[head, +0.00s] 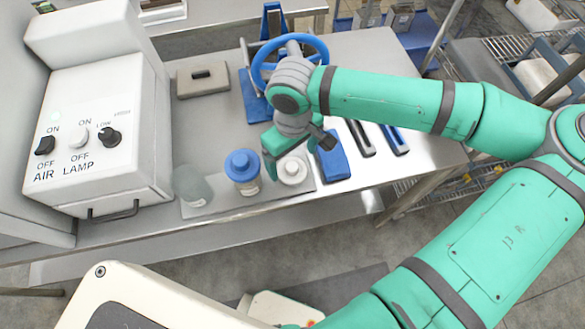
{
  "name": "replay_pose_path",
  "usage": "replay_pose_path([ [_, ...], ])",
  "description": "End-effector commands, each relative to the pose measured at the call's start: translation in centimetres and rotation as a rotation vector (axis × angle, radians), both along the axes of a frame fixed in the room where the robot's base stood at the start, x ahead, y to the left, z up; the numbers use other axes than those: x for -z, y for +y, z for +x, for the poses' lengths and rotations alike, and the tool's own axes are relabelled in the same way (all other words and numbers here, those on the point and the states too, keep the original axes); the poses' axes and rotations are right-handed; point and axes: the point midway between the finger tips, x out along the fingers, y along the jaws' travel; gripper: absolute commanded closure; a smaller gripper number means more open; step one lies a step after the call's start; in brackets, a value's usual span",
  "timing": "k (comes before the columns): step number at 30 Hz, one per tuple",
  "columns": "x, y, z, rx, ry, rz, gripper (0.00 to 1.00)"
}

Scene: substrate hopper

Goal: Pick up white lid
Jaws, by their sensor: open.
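A round white lid (292,171) with a raised centre lies on a grey tray (222,203) near the front edge of the metal bench. My gripper (288,157) is open and points down just above and behind the lid. One green finger is on the lid's left side. I cannot tell whether it touches the lid. Nothing shows held between the fingers.
A blue-capped jar (242,167) stands close to the left of the lid, with a clear jar (193,186) beyond it. A blue block (332,160) lies close to the right. A white control box (100,125) fills the left.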

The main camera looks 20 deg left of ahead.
Motion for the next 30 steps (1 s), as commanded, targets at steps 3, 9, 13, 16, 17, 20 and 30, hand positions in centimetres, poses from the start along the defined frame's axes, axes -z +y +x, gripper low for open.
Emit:
replay_pose_path([
  [3, 1.8, 0.1, -0.1, -0.001, 0.002, -0.003, 0.15],
  [9, 3.9, 0.1, -0.1, 0.001, 0.001, -0.001, 0.15],
  [13, 4.3, 0.3, -0.2, -0.005, 0.0, -0.001, 0.15],
  [16, 4.3, 0.5, -0.2, -0.01, 0.0, 0.0, 0.15],
  [17, 4.3, 0.5, -0.2, -0.01, 0.0, 0.0, 0.15],
  [20, 4.3, 0.5, -0.2, -0.008, 0.0, 0.0, 0.31],
  [30, 4.3, 0.1, -0.1, 0.001, 0.001, -0.001, 0.58],
])
